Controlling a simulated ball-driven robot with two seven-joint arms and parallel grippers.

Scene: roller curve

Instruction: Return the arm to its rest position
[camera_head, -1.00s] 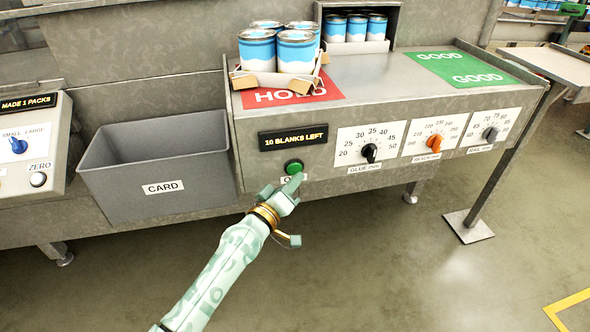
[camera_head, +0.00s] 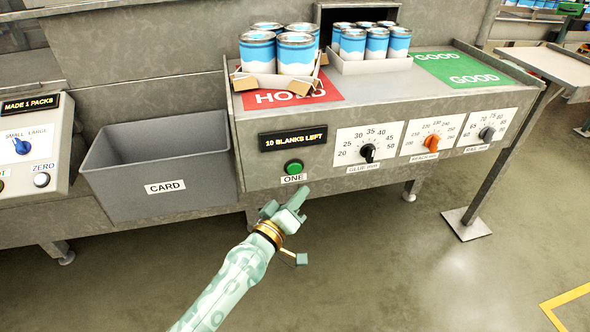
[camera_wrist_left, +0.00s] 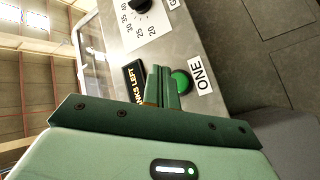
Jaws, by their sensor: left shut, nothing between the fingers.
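My left gripper (camera_head: 297,202) is shut and empty in the head view, in front of and below the panel, apart from the green button (camera_head: 293,167) labelled ONE. In the left wrist view its closed fingers (camera_wrist_left: 160,88) point toward the panel, with the green button (camera_wrist_left: 181,81) beside them. My left arm (camera_head: 228,285) reaches in from the bottom of the head view. My right gripper is not in view.
A grey CARD bin (camera_head: 160,170) hangs left of the panel. Three dials, one orange (camera_head: 432,142), sit to the right. Cans stand in a tray on the red HOLD area (camera_head: 335,88); another pack (camera_head: 370,65) stands behind. Open floor lies in front.

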